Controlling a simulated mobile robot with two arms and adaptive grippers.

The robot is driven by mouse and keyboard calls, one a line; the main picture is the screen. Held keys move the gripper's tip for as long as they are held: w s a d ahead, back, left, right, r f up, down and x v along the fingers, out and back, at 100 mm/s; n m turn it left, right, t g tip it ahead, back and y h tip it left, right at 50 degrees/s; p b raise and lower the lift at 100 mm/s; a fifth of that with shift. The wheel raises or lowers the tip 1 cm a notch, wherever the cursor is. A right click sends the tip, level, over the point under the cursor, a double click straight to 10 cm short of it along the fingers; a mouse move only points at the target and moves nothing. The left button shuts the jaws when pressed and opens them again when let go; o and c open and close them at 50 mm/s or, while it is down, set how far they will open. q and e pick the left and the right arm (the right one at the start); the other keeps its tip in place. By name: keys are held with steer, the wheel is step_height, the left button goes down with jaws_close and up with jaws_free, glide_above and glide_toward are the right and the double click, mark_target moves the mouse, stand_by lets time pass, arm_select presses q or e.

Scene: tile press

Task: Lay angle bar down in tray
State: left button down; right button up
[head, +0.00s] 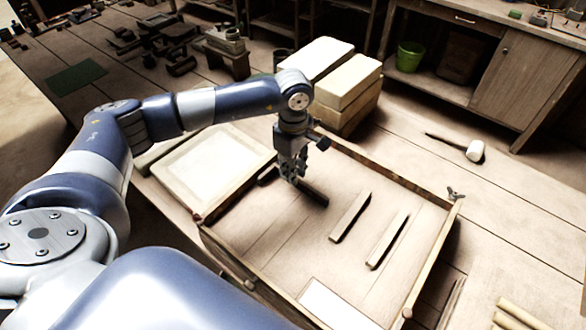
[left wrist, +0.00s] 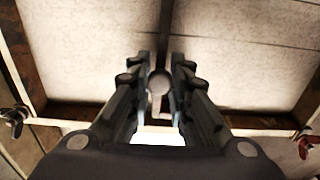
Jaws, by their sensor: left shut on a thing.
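The angle bar is a dark, narrow bar (head: 314,193) in the head view, with a dark end also showing to the left of my fingers. My left gripper (head: 293,170) points down and is shut on it, near the far left side of a shallow wooden-walled tray (head: 436,262). I cannot tell whether the bar touches the tray floor. In the left wrist view, a dark strip (left wrist: 165,30) runs away beyond my left gripper (left wrist: 160,62); the grip itself is partly hidden by the fingers. My right gripper is not in view.
Two pale strips (head: 350,216) (head: 387,240) lie inside the tray, with a white sheet (head: 335,302) near its front. A pale framed panel (head: 210,160) lies left of it. Pale blocks (head: 345,80) stand behind. A mallet (head: 475,151) lies at the right.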

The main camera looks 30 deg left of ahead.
arm_select(q)
steer(key=c, duration=1.4)
jaws_free()
steer(key=shift+f, duration=0.1)
